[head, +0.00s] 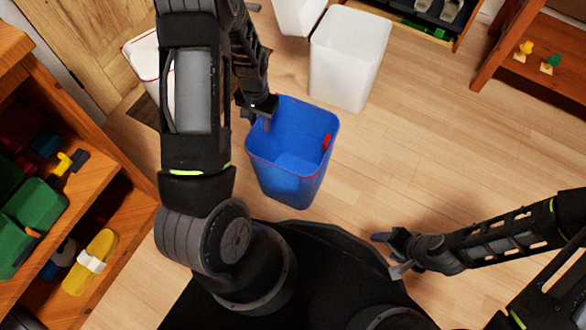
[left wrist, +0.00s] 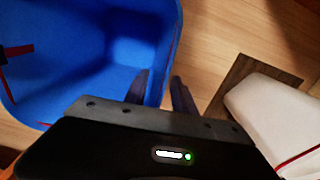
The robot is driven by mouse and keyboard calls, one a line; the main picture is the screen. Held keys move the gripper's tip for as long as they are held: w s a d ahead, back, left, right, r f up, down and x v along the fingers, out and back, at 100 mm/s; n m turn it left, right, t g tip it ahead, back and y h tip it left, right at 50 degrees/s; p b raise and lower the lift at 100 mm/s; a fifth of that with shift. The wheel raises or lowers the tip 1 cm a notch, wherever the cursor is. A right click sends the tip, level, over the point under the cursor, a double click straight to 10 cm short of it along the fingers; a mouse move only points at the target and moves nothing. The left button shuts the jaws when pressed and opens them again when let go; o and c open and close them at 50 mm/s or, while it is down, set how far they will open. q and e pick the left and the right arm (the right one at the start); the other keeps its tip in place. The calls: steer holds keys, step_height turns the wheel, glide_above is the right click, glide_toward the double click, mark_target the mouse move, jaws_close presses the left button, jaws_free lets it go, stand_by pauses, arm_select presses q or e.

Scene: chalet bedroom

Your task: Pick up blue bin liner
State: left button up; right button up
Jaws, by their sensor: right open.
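The blue bin liner (head: 290,150), an open-topped blue bin with a thin red rim and a red patch inside, stands upright on the wooden floor. My left gripper (head: 264,110) is at its far left rim. In the left wrist view, the fingers (left wrist: 160,88) straddle the side wall of the blue bin liner (left wrist: 75,75), one inside and one outside. A gap shows between the fingers, so they look open; contact with the wall is unclear. My right gripper (head: 393,255) is open and empty, low and to the right of the bin.
A white bin (head: 350,60) stands behind the blue one, with another white container (head: 298,14) beyond. A white, red-rimmed container (head: 143,58) is partly hidden behind my left arm. A wooden shelf (head: 95,215) with toys stands at left. The floor right of the bin is clear.

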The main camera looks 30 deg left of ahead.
mark_target(261, 132)
arm_select(q)
step_height(261, 132, down, 4)
steer(key=shift+r+b, duration=0.1)
steer(key=shift+b, duration=0.6)
arm_select(e)
step_height(261, 132, down, 2)
steer(key=shift+w+f, duration=0.1)
steer(key=shift+w, duration=0.05)
arm_select(q)
steer(key=shift+c, duration=0.3)
jaws_close()
steer(key=shift+a, duration=0.1)
stand_by(0.5)
